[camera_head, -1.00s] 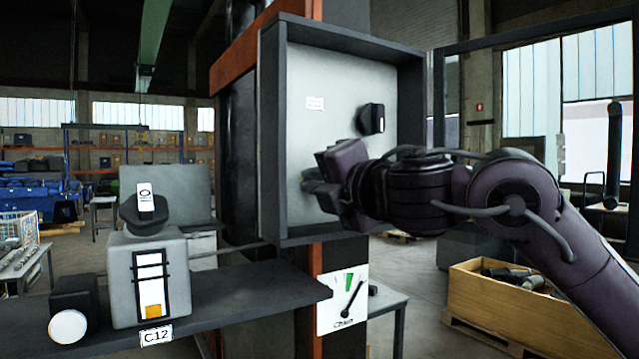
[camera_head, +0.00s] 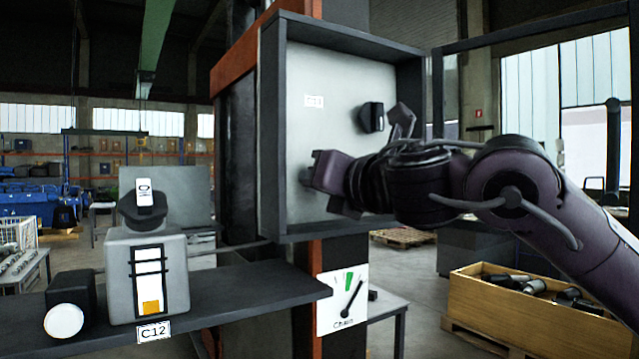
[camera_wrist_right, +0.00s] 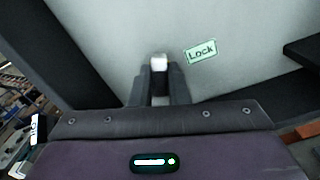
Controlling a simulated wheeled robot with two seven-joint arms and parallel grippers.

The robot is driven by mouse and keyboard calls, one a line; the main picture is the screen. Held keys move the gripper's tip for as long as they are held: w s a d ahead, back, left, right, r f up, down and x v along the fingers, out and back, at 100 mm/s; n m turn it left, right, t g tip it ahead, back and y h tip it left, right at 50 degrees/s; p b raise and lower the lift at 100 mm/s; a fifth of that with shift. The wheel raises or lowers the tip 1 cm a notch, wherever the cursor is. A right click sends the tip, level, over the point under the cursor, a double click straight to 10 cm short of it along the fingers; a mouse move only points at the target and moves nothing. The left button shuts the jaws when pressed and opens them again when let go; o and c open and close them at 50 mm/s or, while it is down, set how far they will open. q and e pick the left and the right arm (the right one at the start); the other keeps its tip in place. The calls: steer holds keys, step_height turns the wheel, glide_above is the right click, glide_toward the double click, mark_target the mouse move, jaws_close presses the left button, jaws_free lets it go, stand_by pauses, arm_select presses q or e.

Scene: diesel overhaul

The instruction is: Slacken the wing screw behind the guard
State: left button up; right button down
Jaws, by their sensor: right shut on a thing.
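My right gripper (camera_head: 308,177) reaches into a shallow dark-framed box (camera_head: 272,130), against its pale back panel (camera_head: 335,80). In the right wrist view, the gripper (camera_wrist_right: 160,85) has its two fingers close together on a small light-tipped piece (camera_wrist_right: 158,62), which I take for the wing screw. A label reading "Lock" (camera_wrist_right: 201,52) sits just right of it. In the head view the screw is mostly hidden by the gripper. I cannot tell which part is the guard. My left gripper is not in view.
A dark knob (camera_head: 371,117) sticks out of the panel above my right wrist. A shelf (camera_head: 240,297) at lower left carries a grey unit (camera_head: 118,280). A wooden crate (camera_head: 530,315) stands at lower right.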

steer(key=shift+r, duration=0.1)
steer(key=n, duration=0.5)
steer(key=shift+b, duration=0.3)
steer(key=shift+d+n, duration=0.1)
steer(key=shift+n, duration=1.1)
steer(key=c, duration=1.8)
jaws_free()
steer(key=shift+n, duration=0.4)
steer(key=o, duration=0.5)
steer(key=shift+o, duration=0.2)
